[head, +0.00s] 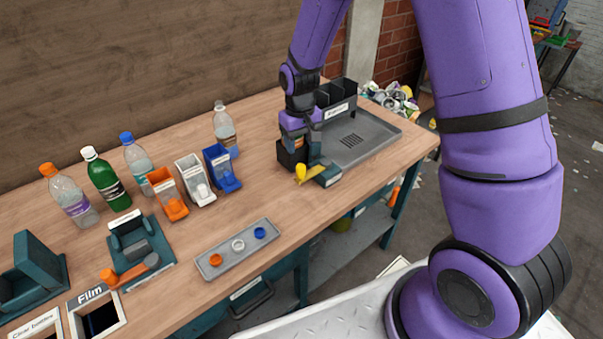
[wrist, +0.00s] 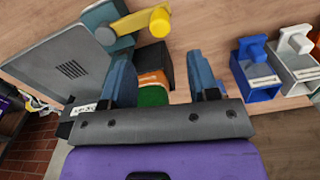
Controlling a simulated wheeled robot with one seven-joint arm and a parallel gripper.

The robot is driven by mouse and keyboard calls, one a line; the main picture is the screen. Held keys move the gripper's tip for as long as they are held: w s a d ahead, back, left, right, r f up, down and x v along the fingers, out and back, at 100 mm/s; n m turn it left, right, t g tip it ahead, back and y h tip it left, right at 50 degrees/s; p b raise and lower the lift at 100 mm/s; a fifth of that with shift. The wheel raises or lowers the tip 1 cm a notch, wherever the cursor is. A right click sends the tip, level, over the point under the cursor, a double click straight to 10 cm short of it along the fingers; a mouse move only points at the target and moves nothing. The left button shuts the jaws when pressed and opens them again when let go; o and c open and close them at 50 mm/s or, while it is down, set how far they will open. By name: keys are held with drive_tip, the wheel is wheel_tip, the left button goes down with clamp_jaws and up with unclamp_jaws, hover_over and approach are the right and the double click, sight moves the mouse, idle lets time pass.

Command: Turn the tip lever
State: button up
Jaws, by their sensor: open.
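The tip lever is a yellow handle (head: 300,173) with a rounded end, on a teal-grey base (head: 327,176) at the front corner of the grey tray (head: 385,137). In the wrist view the yellow handle (wrist: 135,24) is at the top, beyond my fingers and left of centre. My gripper (head: 311,155) points down beside the lever, behind it in the head view. In the wrist view my gripper (wrist: 160,68) has its two blue-grey fingers apart. A dark box (wrist: 153,66) with orange and green inside shows between them. I cannot tell whether a finger touches it.
Orange, white and blue dispensers (head: 195,180) and several bottles (head: 105,185) stand left of my gripper. A small tray (head: 237,247) with three caps lies in front. Black bins (head: 337,98) stand behind the grey tray. Bare tabletop lies between the dispensers and my gripper.

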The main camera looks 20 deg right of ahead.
sight(301, 166)
wheel_tip(301, 166, down, 11)
drive_tip(key=shift+r, duration=0.15)
idle(0.4)
drive_tip(key=shift+c, duration=0.2)
clamp_jaws()
